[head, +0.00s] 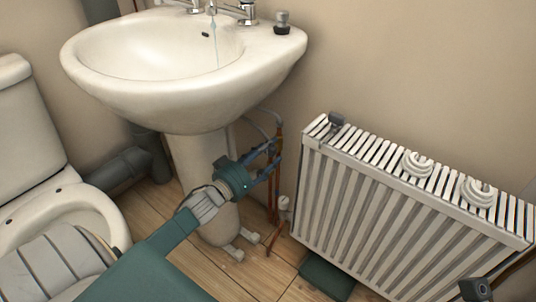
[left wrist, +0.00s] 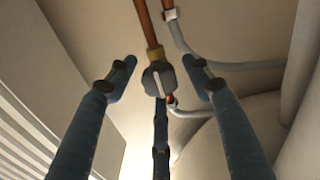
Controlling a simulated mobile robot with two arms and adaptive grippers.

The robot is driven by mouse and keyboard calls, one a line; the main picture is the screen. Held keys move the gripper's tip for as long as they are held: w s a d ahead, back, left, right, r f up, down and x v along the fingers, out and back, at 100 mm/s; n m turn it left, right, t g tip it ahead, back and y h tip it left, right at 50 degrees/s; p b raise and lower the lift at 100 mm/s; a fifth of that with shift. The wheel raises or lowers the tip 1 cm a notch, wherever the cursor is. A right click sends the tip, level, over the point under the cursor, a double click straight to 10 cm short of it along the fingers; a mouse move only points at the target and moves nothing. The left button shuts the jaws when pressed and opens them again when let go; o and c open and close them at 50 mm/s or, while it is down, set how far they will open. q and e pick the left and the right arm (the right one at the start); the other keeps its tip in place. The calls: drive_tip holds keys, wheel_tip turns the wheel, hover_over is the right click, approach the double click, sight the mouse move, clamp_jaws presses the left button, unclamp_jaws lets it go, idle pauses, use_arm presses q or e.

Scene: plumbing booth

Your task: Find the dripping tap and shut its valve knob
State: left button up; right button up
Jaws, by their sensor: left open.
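The tap (head: 213,7) stands at the back of the white washbasin, at the top edge of the head view. A thin bluish streak of water (head: 214,32) hangs below its spout. My left gripper (head: 273,156) is below the basin's right side, in front of the copper pipes. In the left wrist view its fingers (left wrist: 160,72) are spread and empty. The grey valve knob (left wrist: 158,78) shows between the two upper fingertips, on a copper pipe with a brass fitting (left wrist: 155,53). I see no finger clearly touching it. In the head view the gripper hides the knob.
The washbasin (head: 110,75) and its pedestal (head: 195,150) are left of the pipes. A white radiator (head: 350,200) stands close on the right, with white coils (head: 418,165) on top. Grey hoses (left wrist: 240,66) run beside the copper pipe. A toilet (head: 30,130) is at the left.

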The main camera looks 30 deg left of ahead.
use_arm(q)
drive_tip(key=shift+w, duration=0.1)
drive_tip(key=c, duration=1.2)
